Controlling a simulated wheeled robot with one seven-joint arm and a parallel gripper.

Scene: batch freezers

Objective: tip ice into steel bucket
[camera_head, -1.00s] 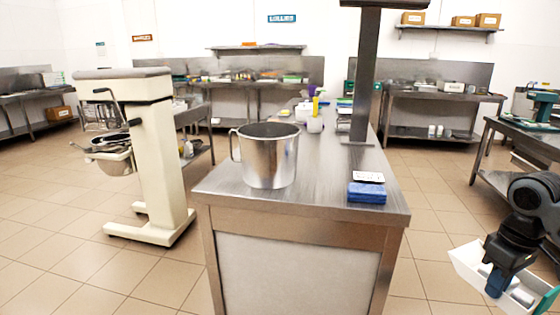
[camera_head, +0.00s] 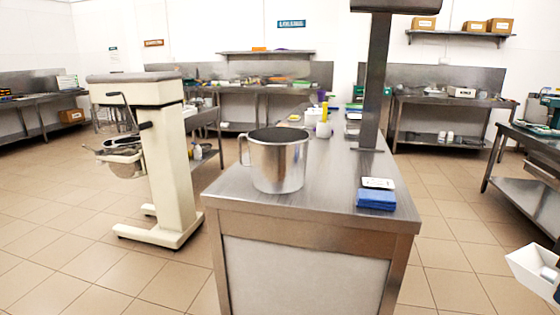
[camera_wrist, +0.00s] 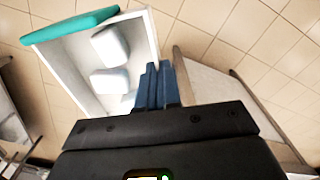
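The steel bucket (camera_head: 279,162), a shiny cylinder with a side handle, stands upright near the front of the steel counter. Its inside looks dark, and its bottom is hidden. A white open container (camera_head: 536,270) is at the lower right edge of the head view, partly cut off. In the wrist view, the white container (camera_wrist: 68,68) has a teal edge on one side and holds white ice blocks (camera_wrist: 110,45). My gripper (camera_wrist: 160,85) has its blue fingers close together at the container's wall and appears shut on it. The container is off the counter, right of the bucket.
The steel counter (camera_head: 320,190) also bears a blue pack (camera_head: 376,199) with a white item on top and a dark post (camera_head: 374,90) behind. A cream machine (camera_head: 155,160) stands on the left. Tiled floor is clear to the right; a steel table (camera_head: 535,195) stands farther right.

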